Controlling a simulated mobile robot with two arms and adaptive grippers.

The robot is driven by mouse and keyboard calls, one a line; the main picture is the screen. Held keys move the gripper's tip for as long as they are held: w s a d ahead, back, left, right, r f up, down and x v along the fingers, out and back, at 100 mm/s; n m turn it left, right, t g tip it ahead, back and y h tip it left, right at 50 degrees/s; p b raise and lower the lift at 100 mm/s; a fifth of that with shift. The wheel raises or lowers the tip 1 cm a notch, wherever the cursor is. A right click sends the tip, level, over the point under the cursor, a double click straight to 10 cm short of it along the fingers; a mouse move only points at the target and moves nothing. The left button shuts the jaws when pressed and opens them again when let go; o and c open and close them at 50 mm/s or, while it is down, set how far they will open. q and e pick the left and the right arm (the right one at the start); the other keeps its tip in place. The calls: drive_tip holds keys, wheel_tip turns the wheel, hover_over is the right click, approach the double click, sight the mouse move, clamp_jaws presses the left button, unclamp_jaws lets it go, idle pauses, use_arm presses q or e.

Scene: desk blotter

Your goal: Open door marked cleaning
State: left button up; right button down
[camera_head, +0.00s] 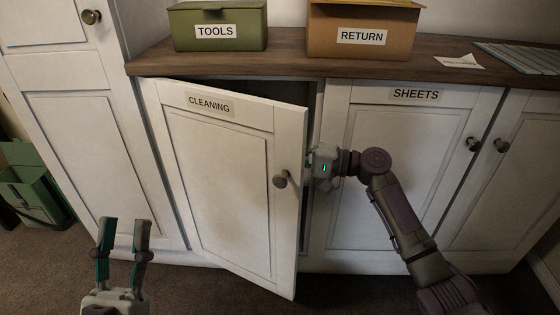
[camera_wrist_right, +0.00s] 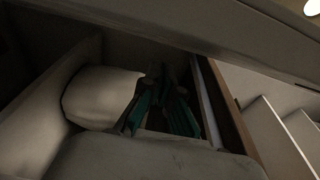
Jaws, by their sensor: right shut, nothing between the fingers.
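The white door marked CLEANING (camera_head: 222,180) stands ajar in the head view, its free right edge swung out from the cabinet. A dark gap shows beside and above that edge. Its round knob (camera_head: 281,179) is near the free edge. My right gripper reaches in at this edge from the right, and its fingers are hidden behind the door in the head view. In the right wrist view the right gripper (camera_wrist_right: 165,78) is shut and empty inside the dim cabinet. My left gripper (camera_head: 125,222) is open and empty, low in front of the cabinet.
The SHEETS door (camera_head: 395,165) is shut, to the right. A green TOOLS box (camera_head: 217,14) and a brown RETURN box (camera_head: 330,50) stand on the wooden top (camera_head: 280,65). A pale rounded object (camera_wrist_right: 95,95) shows inside the cabinet. A green bin (camera_head: 35,190) is far left.

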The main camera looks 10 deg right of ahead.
use_arm(q)
drive_tip(key=shift+s+r, duration=0.25)
drive_tip(key=shift+r, duration=0.05)
use_arm(e)
drive_tip(key=shift+s+a, duration=0.55)
drive_tip(key=shift+s, duration=0.2)
